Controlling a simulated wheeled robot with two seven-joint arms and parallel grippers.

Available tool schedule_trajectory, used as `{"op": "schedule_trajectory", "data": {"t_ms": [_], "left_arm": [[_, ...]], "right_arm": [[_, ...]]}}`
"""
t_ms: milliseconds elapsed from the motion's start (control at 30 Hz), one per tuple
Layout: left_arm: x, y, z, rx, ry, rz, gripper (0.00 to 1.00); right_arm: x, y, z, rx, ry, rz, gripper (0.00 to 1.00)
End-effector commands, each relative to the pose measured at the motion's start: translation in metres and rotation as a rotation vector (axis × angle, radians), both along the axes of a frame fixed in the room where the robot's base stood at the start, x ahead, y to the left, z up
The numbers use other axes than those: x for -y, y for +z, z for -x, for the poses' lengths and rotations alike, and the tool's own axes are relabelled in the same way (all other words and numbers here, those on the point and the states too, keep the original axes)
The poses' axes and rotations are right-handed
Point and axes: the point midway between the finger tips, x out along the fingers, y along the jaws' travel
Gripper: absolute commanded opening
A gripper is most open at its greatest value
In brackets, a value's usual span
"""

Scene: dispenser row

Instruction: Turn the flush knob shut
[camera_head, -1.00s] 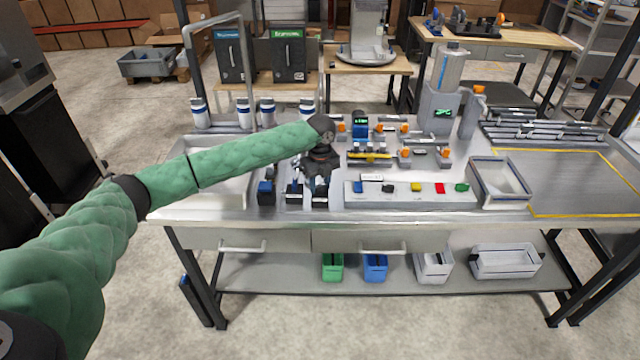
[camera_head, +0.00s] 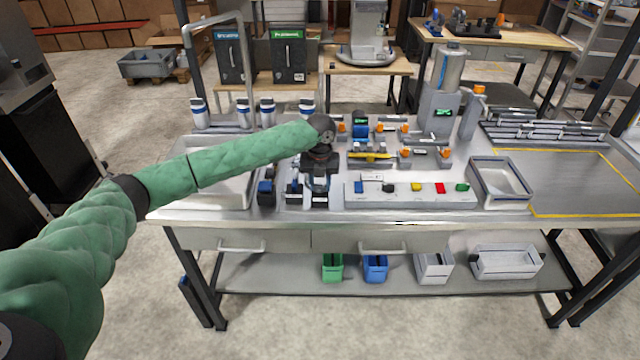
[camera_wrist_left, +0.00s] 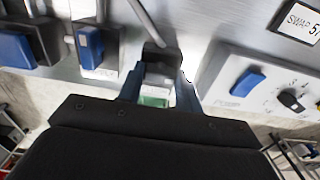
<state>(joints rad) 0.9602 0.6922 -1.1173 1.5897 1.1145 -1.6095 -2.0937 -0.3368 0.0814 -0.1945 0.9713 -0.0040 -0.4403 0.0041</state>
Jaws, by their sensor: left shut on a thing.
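My left gripper (camera_head: 318,186) points down over the rightmost of three small valve units at the bench's front left. In the left wrist view its two fingers (camera_wrist_left: 160,82) are closed on the sides of a dark knob, which I take to be the flush knob (camera_wrist_left: 162,57). The fingers hide most of this knob, and no label on it can be read. A pale green and white patch shows below it between the fingers. The other two units carry blue knobs, seen in the head view (camera_head: 265,186) and the left wrist view (camera_wrist_left: 90,40). My right gripper is out of view.
A light panel (camera_head: 400,201) with several coloured knobs stands close right of the gripper. A sink basin (camera_head: 215,195) lies to the left, and a blue-rimmed tray (camera_head: 500,200) to the right. The yellow-outlined bench area (camera_head: 570,185) is clear.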

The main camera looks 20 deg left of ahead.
Motion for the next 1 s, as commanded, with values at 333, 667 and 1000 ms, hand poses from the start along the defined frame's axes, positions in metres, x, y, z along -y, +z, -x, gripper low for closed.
{"op": "schedule_trajectory", "data": {"t_ms": [333,667,1000], "left_arm": [[0.000,0.002,-0.001,0.003,-0.001,0.000,0.12],[0.000,0.001,-0.001,0.001,-0.001,0.000,0.56],[0.000,0.026,-0.002,0.005,-0.002,0.001,0.56]], "right_arm": [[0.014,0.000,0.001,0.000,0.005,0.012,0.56],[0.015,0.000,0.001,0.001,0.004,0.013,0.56],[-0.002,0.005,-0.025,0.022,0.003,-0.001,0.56]]}}
